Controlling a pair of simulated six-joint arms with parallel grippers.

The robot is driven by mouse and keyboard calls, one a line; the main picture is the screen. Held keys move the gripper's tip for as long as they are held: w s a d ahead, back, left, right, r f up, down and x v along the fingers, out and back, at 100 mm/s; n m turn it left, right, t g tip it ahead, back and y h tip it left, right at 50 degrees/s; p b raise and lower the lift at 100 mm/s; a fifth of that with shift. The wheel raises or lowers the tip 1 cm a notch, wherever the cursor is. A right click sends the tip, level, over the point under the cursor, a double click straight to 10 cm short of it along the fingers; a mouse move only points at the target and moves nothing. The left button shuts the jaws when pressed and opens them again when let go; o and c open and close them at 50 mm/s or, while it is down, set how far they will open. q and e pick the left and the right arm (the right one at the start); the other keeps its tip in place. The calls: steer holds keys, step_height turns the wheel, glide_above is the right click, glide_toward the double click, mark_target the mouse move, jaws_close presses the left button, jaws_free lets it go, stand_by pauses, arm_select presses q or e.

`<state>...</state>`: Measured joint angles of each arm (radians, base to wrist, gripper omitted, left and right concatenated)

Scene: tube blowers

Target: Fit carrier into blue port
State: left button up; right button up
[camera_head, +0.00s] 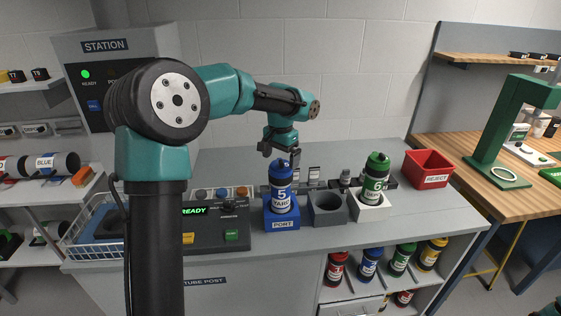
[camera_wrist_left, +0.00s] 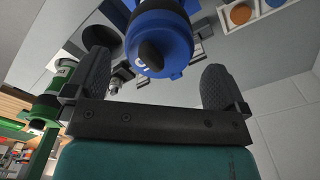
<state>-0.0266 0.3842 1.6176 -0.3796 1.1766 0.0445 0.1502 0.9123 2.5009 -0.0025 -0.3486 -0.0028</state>
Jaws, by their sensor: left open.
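A blue carrier (camera_head: 281,183) marked 5 stands in the blue port block (camera_head: 283,221) labelled PORT, leaning slightly; how deep it sits is hidden. My left gripper (camera_head: 280,155) is open just above and behind its top, holding nothing. In the left wrist view the blue carrier's cap (camera_wrist_left: 160,42) shows beyond and between the open fingers of my left gripper (camera_wrist_left: 155,65), apart from them. A green carrier (camera_head: 375,175) marked 6 stands in a white block (camera_head: 368,212) to the right; it also shows at the left wrist view's left edge (camera_wrist_left: 47,108). My right gripper is not in view.
A grey block (camera_head: 327,209) with an empty hole stands between the two carriers. A red REJECT bin (camera_head: 428,169) is at the counter's right. A control panel (camera_head: 215,220) with a lit READY display is left of the port. Several carriers (camera_head: 370,263) stand on a shelf below.

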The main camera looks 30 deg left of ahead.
arm_select(q)
step_height(320, 180, up, 11)
steer(key=shift+r, duration=0.15)
stand_by(0.8)
